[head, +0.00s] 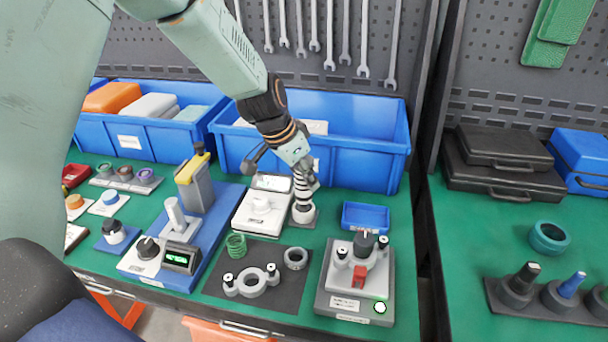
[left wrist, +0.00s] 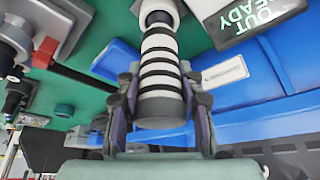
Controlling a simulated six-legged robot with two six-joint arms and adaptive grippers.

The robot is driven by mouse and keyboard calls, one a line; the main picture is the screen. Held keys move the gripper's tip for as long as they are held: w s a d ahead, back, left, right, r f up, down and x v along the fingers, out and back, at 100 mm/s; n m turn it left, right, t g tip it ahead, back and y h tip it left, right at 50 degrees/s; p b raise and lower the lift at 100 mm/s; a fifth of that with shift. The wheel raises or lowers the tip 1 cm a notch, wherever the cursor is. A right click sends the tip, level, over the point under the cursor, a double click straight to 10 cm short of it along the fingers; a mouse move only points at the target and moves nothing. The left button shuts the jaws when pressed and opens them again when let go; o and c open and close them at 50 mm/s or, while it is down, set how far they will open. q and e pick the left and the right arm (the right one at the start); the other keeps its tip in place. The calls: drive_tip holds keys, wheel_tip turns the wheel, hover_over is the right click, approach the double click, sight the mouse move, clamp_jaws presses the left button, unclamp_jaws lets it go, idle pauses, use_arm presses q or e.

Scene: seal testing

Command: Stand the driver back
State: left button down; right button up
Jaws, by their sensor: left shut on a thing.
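The driver (head: 303,188) has a black-and-white striped handle and is close to upright in the head view. My left gripper (head: 306,172) is shut on its upper part from above. The driver's lower end meets a white round stand (head: 303,213) on a small grey base; I cannot tell how deep it sits. In the left wrist view the striped driver (left wrist: 160,70) lies between the two fingers of my left gripper (left wrist: 160,108), with the white stand (left wrist: 158,10) at its far end. My right gripper is not in view.
A white device (head: 262,207) stands close left of the stand. A small blue tray (head: 365,216) is to the right, and a grey test fixture (head: 355,285) in front of it. A large blue bin (head: 365,150) is behind. A dark mat (head: 260,300) holds rings in front.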

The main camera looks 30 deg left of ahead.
use_arm(q)
drive_tip(key=shift+w, duration=0.1)
drive_tip(key=c, duration=1.2)
unclamp_jaws()
drive_tip(key=o, duration=0.4)
wheel_tip(320, 180, up, 9)
drive_tip(key=p, duration=0.8)
drive_tip(key=shift+r, duration=0.1)
